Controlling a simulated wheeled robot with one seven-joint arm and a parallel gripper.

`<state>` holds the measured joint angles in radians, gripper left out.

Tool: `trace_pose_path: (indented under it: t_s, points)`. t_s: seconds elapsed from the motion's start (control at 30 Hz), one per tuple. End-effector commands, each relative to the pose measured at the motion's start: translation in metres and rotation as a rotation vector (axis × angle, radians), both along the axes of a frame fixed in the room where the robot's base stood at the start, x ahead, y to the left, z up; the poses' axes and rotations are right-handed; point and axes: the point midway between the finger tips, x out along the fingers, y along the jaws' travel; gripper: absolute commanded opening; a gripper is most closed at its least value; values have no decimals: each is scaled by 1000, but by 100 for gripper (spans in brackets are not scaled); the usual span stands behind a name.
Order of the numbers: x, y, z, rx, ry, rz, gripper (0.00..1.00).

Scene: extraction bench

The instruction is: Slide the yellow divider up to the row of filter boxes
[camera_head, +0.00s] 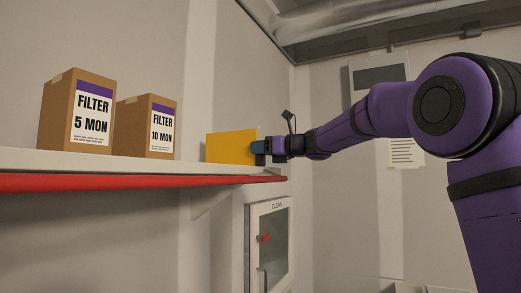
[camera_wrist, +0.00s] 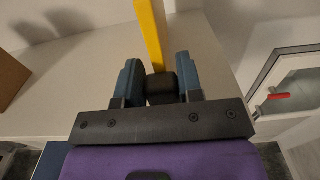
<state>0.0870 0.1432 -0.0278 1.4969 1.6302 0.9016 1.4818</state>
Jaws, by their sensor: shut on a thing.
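The yellow divider (camera_head: 230,147) stands upright on the shelf, to the right of the filter boxes, with a clear gap between them. The two brown filter boxes are labelled FILTER 5 MON (camera_head: 78,112) and FILTER 10 MON (camera_head: 146,127). My gripper (camera_head: 259,147) is at the divider's right end. In the wrist view the yellow divider (camera_wrist: 151,32) runs away from between the fingers (camera_wrist: 161,80), which are shut on a dark block at its near end. Part of a brown box (camera_wrist: 9,68) shows at the left edge there.
The white shelf (camera_head: 190,167) has a red front rail (camera_head: 130,182). A wall cabinet with a glass door (camera_head: 270,240) is below the shelf's right end. A paper notice (camera_head: 406,152) hangs on the back wall behind my arm. The shelf between the divider and boxes is clear.

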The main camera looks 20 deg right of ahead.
Motion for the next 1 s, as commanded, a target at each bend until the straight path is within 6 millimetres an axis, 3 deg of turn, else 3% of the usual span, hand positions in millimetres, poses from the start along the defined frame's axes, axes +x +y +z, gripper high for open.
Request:
trace_pose_path:
  t_s: [0.27, 0.7, 1.0]
  points:
    - [-28, 28, 0, 0, 0, 5, 0]
    - [-125, 124, 0, -1, 0, 6, 0]
    - [-171, 171, -1, -2, 1, 3, 0]
